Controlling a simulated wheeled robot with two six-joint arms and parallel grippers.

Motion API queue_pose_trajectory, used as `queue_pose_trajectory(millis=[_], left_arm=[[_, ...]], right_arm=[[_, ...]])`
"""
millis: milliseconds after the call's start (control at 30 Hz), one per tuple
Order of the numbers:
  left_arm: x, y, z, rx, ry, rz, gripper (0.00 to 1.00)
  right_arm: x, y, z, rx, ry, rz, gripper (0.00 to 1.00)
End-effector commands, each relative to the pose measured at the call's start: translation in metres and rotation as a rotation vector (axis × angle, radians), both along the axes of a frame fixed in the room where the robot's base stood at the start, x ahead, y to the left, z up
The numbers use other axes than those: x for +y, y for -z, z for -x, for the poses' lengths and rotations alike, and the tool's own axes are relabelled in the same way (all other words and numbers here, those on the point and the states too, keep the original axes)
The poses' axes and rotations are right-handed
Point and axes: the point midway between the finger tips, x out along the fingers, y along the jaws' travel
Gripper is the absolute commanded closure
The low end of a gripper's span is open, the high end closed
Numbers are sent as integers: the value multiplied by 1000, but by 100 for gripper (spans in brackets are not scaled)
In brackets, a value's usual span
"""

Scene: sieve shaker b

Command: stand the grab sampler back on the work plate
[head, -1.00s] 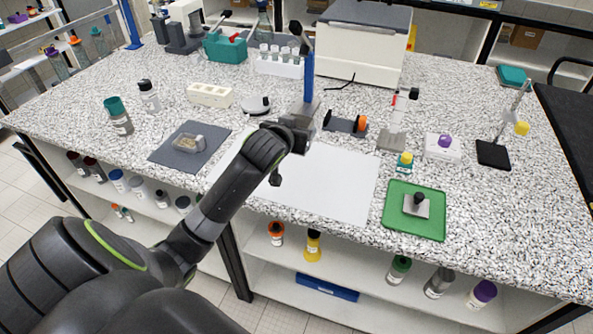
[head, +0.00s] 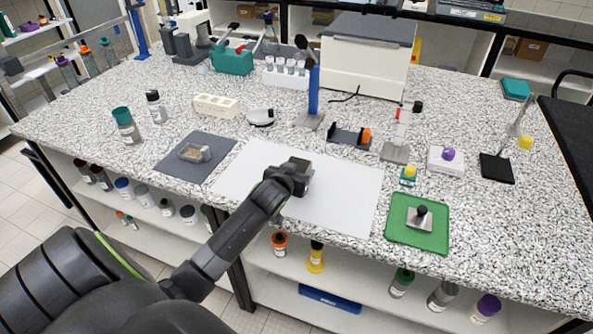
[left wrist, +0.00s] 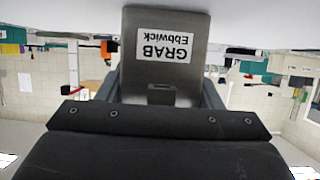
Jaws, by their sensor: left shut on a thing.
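The grab sampler, a grey metal block, is in my left gripper (head: 297,178). In the left wrist view the sampler (left wrist: 165,72) fills the space between the fingers and bears a white label reading "GRAB Ebbwick". That whole view is upside down, label included, so the sampler looks about upright. In the head view its top (head: 299,163) shows just beyond the gripper. The pale flat sheet under it, which looks like the work plate (head: 338,207), lies at the bench's front middle. I cannot tell whether the sampler touches it. My right gripper is not in view.
Behind the plate stand a blue post (head: 314,92) and a black holder with an orange end (head: 349,137). A dark mat (head: 213,142) with a small clear dish lies left. A green tray (head: 431,238) lies right. The plate's right part is bare.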

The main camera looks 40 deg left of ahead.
Motion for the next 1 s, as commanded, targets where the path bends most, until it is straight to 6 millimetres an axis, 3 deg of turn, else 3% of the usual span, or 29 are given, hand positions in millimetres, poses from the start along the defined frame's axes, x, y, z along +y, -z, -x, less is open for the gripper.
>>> queue_pose_trajectory(millis=[200,233,400,733,1000], left_arm=[[0,1,-1,-4,1,-1,76],[0,2,0,0,0,0,38],[0,2,0,0,0,0,18],[0,-2,0,-1,0,-1,18],[-6,-12,27,-2,0,-1,18]], right_arm=[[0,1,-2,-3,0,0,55],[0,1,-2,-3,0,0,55],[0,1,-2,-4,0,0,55],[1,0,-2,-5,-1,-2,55],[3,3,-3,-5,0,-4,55]])
